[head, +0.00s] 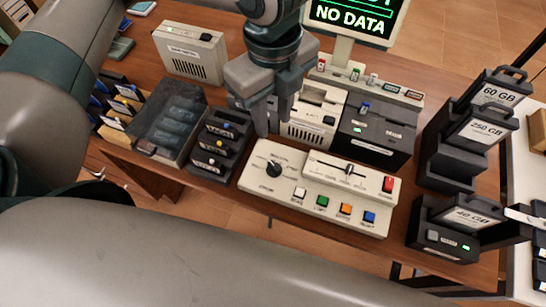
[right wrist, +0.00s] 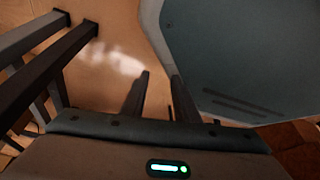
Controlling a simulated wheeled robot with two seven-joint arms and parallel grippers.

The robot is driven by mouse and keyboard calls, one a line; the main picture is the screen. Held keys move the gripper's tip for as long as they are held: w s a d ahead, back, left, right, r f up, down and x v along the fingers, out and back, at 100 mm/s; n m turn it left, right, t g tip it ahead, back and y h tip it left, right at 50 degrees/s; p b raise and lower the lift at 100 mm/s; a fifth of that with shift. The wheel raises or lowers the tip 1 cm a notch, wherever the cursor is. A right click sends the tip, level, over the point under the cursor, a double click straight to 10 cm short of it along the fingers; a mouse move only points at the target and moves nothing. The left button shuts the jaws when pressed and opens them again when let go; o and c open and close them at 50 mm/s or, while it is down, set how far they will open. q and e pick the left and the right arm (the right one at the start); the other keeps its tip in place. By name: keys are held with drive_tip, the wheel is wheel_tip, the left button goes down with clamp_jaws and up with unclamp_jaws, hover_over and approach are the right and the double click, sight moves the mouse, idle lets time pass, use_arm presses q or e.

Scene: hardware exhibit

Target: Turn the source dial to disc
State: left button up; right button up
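The cream control panel (head: 325,212) lies on the wooden table. Its source dial (head: 274,168) is a round black knob at the panel's left end, with small labels around it that are too small to read. I cannot tell which label the knob points at. My left gripper (head: 275,122) hangs above and behind the dial, fingers pointing down, apart and empty; it does not touch the knob. In the right wrist view my right gripper (right wrist: 157,90) has its fingers apart with nothing between them, away from the panel.
The panel also carries a slider (head: 348,170), a red switch (head: 388,184) and several coloured buttons. Black card holders (head: 213,145) stand left of it, a black drive unit (head: 372,130) behind, and GB-labelled drives (head: 488,128) to the right. A NO DATA screen (head: 352,18) stands at the back.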

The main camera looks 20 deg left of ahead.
sight(273, 164)
use_arm(q)
wheel_tip(273, 164, down, 17)
drive_tip(key=shift+f, duration=0.15)
idle(0.5)
clamp_jaws()
